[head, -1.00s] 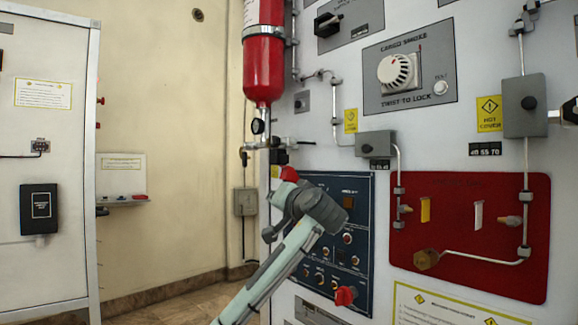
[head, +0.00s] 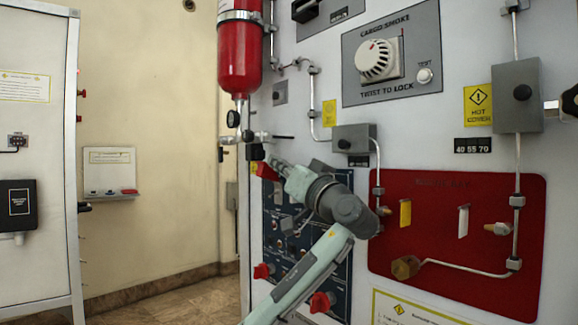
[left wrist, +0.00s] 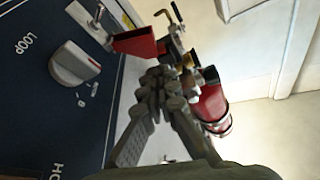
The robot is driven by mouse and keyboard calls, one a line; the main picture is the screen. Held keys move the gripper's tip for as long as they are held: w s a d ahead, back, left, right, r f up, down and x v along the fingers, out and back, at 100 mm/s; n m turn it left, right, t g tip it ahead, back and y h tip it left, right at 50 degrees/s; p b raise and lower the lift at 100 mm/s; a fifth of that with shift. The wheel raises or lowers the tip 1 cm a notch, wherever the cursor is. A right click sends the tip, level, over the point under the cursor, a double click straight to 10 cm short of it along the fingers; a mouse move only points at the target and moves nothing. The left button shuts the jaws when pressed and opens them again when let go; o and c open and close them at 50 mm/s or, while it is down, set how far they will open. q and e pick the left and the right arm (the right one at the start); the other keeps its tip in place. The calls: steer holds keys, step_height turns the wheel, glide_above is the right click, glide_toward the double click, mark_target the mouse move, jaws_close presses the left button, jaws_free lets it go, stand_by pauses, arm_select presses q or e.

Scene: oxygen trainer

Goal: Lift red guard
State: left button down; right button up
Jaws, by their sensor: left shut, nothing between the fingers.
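A red guard (head: 265,170) stands out from the upper left edge of the dark blue switch panel (head: 285,225). In the left wrist view a red guard (left wrist: 137,42) sticks out from the panel's edge, up and left of my fingertips. My left gripper (head: 288,178) is shut and empty, close beside that guard. In the left wrist view its fingers (left wrist: 160,78) meet at the tips; whether they touch the guard is not clear. My left wrist hides part of the panel. My right gripper does not show.
Two more red parts (head: 263,271) (head: 322,302) stick out lower on the panel. A red cylinder (head: 240,55) with a gauge hangs above. A grey box (head: 354,139) with piping and a red board (head: 460,235) are to the right. Open floor (head: 180,300) lies left.

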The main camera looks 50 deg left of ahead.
mark_target(260, 162)
arm_select(q)
steer(key=x, duration=0.3)
steer(key=shift+a+r+p, duration=0.1)
steer(key=shift+a+p, duration=0.2)
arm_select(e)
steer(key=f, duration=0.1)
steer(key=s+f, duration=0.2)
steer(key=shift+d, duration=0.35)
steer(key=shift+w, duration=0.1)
arm_select(q)
steer(key=n+b, duration=0.1)
steer(key=b, duration=0.1)
steer(key=f+n+g+b, duration=0.1)
steer(key=b, duration=0.1)
steer(key=shift+s, duration=0.3)
steer(key=n+b, duration=0.1)
steer(key=b, duration=0.1)
steer(key=n+g+b, duration=0.1)
steer(key=b, duration=0.1)
steer(key=shift+s+f+n+y, duration=0.3)
steer(key=shift+s+f+n, duration=0.05)
steer(key=shift+s+n, duration=0.05)
steer(key=shift+r+g, duration=0.1)
steer(key=shift+g, duration=0.2)
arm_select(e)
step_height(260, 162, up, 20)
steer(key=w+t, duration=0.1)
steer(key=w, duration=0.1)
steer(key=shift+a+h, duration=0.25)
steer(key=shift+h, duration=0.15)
